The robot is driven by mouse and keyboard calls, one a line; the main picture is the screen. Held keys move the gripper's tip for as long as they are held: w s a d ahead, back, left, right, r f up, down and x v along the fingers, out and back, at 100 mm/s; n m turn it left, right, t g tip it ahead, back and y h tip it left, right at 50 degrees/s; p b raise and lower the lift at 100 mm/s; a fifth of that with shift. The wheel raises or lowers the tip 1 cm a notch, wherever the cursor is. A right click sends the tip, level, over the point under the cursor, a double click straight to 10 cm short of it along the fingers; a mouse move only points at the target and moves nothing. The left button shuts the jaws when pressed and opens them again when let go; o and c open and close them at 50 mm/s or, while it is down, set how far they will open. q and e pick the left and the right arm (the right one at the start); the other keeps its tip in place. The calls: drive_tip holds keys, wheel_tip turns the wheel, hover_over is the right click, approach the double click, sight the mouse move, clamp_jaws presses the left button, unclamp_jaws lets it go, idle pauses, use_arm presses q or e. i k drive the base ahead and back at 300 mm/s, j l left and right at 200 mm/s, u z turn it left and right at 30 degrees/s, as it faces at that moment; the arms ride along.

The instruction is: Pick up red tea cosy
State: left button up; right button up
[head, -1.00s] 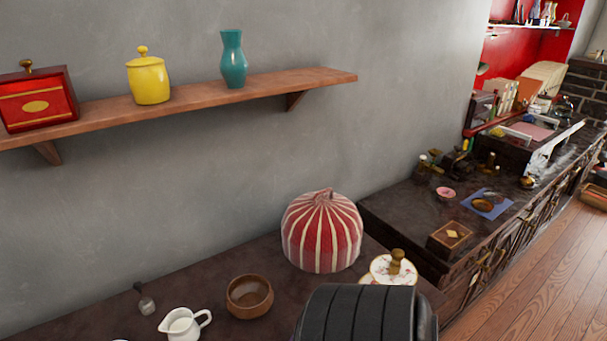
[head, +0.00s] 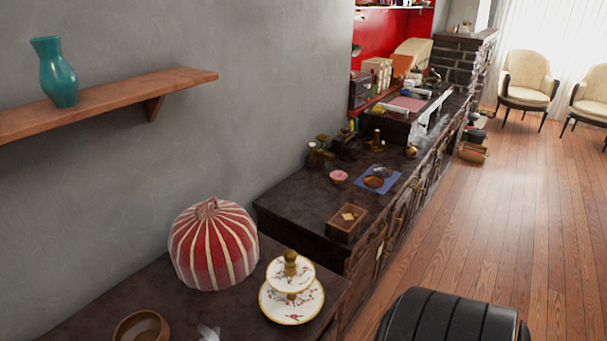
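The red tea cosy (head: 213,247), with white stripes and a gathered top, stands upright on the dark table (head: 88,312) near the wall. It is in the lower left of the head view. Neither of my grippers shows in the head view.
A two-tier floral cake stand (head: 291,303) is just right of the cosy. A brown bowl (head: 142,327) is in front of it. A wall shelf (head: 150,92) with a teal vase (head: 56,72) hangs above. A dark cabinet (head: 300,200) stands behind; wood floor (head: 500,230) is open at right.

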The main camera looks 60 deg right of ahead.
sight(212, 245)
drive_tip(key=z, duration=0.35)
drive_tip(key=l+z, duration=0.15)
drive_tip(key=z, duration=0.55)
drive_tip(key=i+l+u, duration=0.1)
drive_tip(key=l, duration=0.45)
drive_tip(key=i+l+u, duration=0.1)
drive_tip(key=l, duration=0.4)
